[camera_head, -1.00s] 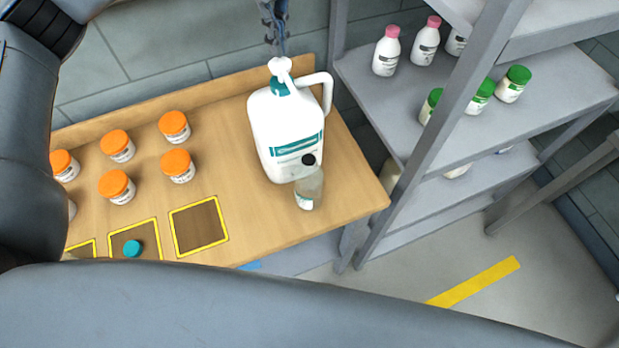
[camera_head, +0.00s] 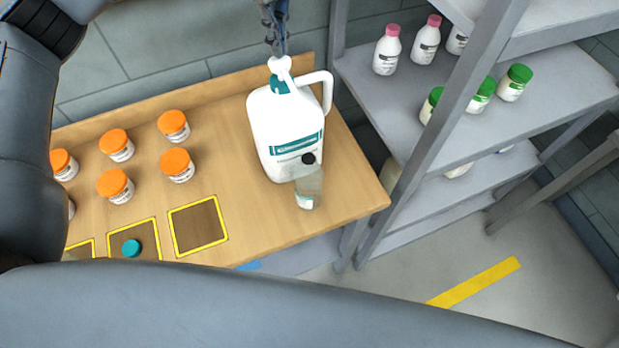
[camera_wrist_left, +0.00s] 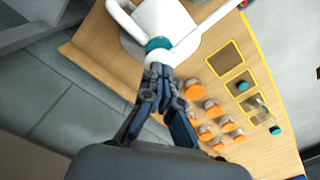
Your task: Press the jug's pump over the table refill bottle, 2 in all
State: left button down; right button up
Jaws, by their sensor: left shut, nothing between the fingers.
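The white jug (camera_head: 285,130) with a teal label, teal collar and side handle stands at the table's right end. Its white pump head (camera_head: 280,66) is on top, and the jug also shows in the left wrist view (camera_wrist_left: 170,18). The small translucent refill bottle (camera_head: 309,188) stands upright in front of the jug, close to its base; a black round spot shows just above it. My left gripper (camera_head: 279,50) is shut and empty, its fingertips at the top of the pump head, seemingly touching it. The left wrist view shows the fingers (camera_wrist_left: 158,78) together at the pump. My right gripper is out of view.
Several orange-lidded jars (camera_head: 175,164) stand on the wooden table (camera_head: 245,225) to the left. Yellow-outlined squares (camera_head: 198,226) mark its front edge, one with a teal cap (camera_head: 131,248). A grey shelf (camera_head: 400,110) with pink- and green-capped bottles stands close on the right.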

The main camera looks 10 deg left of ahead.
aim_at(279, 60)
pick_arm(q)
jog(key=shift+f+b, duration=1.2)
jog(key=shift+f, duration=0.45)
jog(key=shift+r, duration=0.1)
jog(key=shift+r+p, duration=0.95)
jog(key=shift+r, duration=0.8)
